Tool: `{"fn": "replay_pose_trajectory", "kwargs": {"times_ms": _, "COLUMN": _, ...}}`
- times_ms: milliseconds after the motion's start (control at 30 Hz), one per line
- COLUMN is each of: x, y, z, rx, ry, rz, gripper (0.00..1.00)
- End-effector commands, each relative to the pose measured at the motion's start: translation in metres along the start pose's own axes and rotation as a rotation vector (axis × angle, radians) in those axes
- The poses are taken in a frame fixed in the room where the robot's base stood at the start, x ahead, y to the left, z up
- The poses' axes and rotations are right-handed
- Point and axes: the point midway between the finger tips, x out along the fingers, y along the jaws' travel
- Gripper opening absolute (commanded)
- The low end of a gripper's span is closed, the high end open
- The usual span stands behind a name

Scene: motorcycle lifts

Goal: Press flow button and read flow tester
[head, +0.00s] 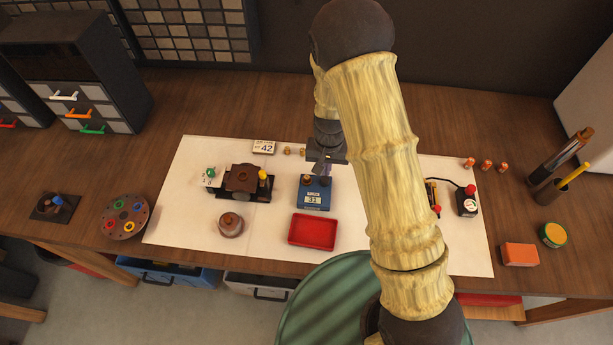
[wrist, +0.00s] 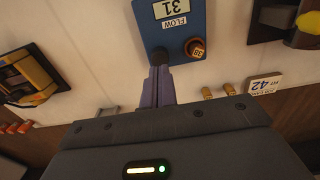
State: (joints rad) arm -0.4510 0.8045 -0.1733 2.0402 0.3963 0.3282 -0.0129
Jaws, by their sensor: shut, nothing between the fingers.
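The flow tester (head: 313,201) is a blue box on the white mat, left of my arm in the head view. Its display reads 31. In the wrist view the tester (wrist: 181,28) appears upside down, with a FLOW label, a dark round button (wrist: 159,55) and a copper-coloured knob (wrist: 195,47). My gripper (wrist: 159,72) is shut and empty, its fingertips at the dark button. I cannot tell whether they touch or press it. In the head view my gripper (head: 324,168) is at the tester's far edge, partly hidden by my wrist.
A red tray (head: 313,244) lies in front of the tester. A dark fixture (head: 241,178) with a yellow knob stands left. A card reading 42 (head: 263,147) and small brass parts (head: 294,152) lie behind. A black box with a red knob (head: 467,202) stands right.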

Motion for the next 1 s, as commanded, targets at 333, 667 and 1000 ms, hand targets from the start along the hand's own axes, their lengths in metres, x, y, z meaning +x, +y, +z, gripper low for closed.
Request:
{"fn": "replay_pose_trajectory", "kwargs": {"times_ms": 333, "x": -0.021, "y": 0.0, "z": 0.0, "rx": 0.0, "ry": 0.0, "rz": 0.0, "gripper": 0.0}}
{"fn": "replay_pose_trajectory", "kwargs": {"times_ms": 667, "x": -0.021, "y": 0.0, "z": 0.0, "rx": 0.0, "ry": 0.0, "rz": 0.0, "gripper": 0.0}}
{"fn": "replay_pose_trajectory", "kwargs": {"times_ms": 1000, "x": -0.021, "y": 0.0, "z": 0.0, "rx": 0.0, "ry": 0.0, "rz": 0.0, "gripper": 0.0}}
